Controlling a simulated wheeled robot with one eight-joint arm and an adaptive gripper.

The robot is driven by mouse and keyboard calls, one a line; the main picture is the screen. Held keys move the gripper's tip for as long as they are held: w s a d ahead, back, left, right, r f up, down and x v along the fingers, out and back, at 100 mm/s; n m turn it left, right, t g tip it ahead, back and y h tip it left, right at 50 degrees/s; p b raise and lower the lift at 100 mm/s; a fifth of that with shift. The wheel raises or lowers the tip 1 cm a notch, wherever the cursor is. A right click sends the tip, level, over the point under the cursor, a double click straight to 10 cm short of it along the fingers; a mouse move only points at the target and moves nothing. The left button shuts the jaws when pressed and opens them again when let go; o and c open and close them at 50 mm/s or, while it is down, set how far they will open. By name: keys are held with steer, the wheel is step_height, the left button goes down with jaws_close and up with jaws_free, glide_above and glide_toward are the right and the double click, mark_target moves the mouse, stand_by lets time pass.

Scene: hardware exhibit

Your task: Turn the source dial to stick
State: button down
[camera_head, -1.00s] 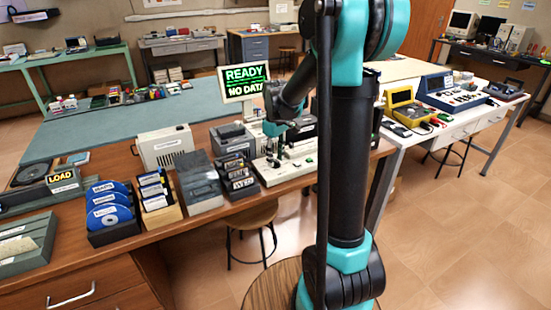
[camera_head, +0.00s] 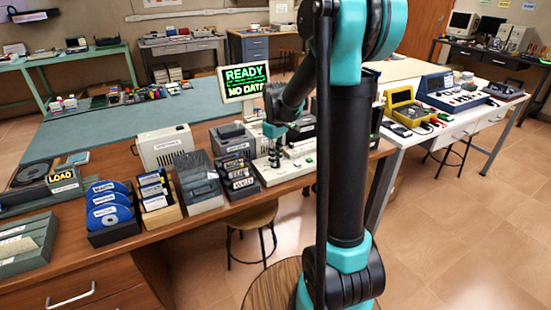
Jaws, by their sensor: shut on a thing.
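A pale console panel (camera_head: 295,168) lies on the wooden desk, just right of centre. My gripper (camera_head: 274,160) points down onto the left part of this panel. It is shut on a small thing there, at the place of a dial. The dial itself is too small and too covered by the fingers to make out, and its setting cannot be read. A screen (camera_head: 244,82) behind the panel reads "READY" and "NO DATA" in green letters.
Left of the panel stand a rack of labelled cartridges (camera_head: 238,178), a grey box (camera_head: 198,180) and blue discs (camera_head: 108,206). A sign (camera_head: 63,181) reads "LOAD". A stool (camera_head: 251,216) stands before the desk. My arm hides the desk's right part.

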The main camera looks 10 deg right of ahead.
steer(key=shift+m, duration=0.3)
steer(key=m, duration=0.3)
steer(key=shift+m, duration=0.4)
steer(key=m, duration=0.7)
steer(key=shift+m, duration=2.1)
steer(key=c, duration=1.5)
jaws_free()
steer(key=shift+c, duration=0.2)
